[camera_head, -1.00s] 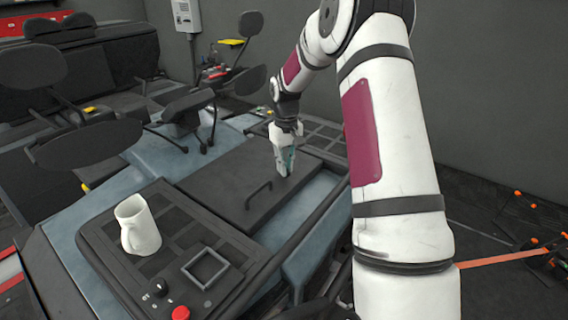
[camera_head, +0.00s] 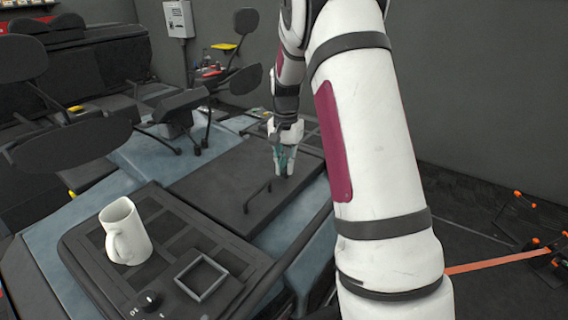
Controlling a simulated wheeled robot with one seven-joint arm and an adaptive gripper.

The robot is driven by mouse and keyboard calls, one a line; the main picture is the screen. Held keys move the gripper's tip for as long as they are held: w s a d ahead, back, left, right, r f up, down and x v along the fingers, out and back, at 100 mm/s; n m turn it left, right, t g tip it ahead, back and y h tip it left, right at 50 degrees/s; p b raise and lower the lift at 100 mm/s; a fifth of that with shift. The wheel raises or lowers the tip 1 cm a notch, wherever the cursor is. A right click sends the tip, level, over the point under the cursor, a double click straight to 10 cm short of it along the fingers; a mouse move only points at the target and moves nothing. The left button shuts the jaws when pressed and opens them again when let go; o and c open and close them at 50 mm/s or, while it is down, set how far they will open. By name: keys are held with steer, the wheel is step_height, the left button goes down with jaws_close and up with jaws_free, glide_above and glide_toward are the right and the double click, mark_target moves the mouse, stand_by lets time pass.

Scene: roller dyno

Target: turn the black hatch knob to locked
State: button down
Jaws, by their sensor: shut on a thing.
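The hatch (camera_head: 225,185) is a dark flat lid with a black bar handle (camera_head: 257,197), set in the blue-grey deck in the head view. My gripper (camera_head: 284,168) points down at the far right part of the lid, beyond the handle. Its teal fingers are closed at the lid's surface, on what appears to be the black hatch knob. The knob is hidden by the fingers, so its turn position cannot be read.
A white mug (camera_head: 126,232) stands on the near panel, beside a square dark frame (camera_head: 201,277). A small black dial (camera_head: 150,301) sits at that panel's front edge. Black paddle-shaped pads on arms (camera_head: 90,145) rise at the left. An orange strap (camera_head: 500,262) crosses the floor at right.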

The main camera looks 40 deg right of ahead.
steer(key=shift+m+b, duration=0.3)
steer(key=shift+m, duration=0.8)
steer(key=c, duration=1.6)
jaws_free()
steer(key=shift+r, duration=0.1)
step_height(320, 180, up, 12)
